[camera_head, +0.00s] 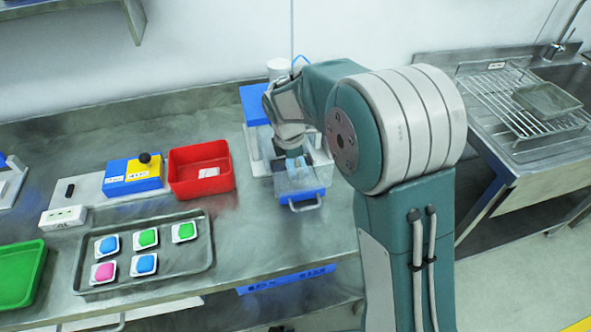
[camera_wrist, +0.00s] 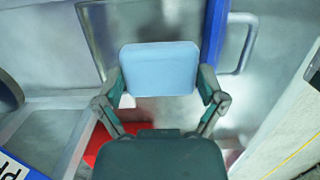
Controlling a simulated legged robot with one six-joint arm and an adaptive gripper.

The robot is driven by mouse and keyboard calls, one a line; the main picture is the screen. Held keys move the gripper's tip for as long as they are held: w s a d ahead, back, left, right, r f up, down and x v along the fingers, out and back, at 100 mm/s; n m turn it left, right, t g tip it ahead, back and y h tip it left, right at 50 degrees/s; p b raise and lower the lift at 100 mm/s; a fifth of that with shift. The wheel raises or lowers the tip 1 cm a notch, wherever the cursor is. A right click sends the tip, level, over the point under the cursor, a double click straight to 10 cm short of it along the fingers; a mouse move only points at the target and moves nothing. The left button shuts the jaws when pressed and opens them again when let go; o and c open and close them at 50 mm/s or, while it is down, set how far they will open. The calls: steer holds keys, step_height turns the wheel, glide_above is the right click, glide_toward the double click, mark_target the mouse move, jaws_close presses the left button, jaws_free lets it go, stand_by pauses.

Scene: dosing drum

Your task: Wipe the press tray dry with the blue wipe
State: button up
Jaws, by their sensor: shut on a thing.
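The press tray (camera_head: 289,185) is a grey metal tray with a blue front edge and a bar handle (camera_head: 305,203), pulled out at the front of the press (camera_head: 255,103). Its metal floor and handle also show in the wrist view (camera_wrist: 140,20). My gripper (camera_head: 293,165) is over the tray, pointing down. In the wrist view my gripper (camera_wrist: 160,88) is shut on the light blue wipe (camera_wrist: 160,68), a rounded block between the two fingers. Whether the wipe touches the tray floor, and whether the floor is wet, I cannot tell.
A red bin (camera_head: 201,170) with a white item and a blue-yellow box (camera_head: 133,175) with a black knob stand left of the press. A dark tray (camera_head: 90,285) holds several coloured pods. A green tray (camera_head: 18,275) is far left. A sink with a wire rack (camera_head: 515,100) is right.

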step_height(320, 180, up, 14)
steer(key=w, duration=0.1)
steer(key=shift+w+a, duration=0.15)
steer(key=shift+w, duration=0.2)
stand_by(0.8)
steer(key=shift+s+f, duration=0.1)
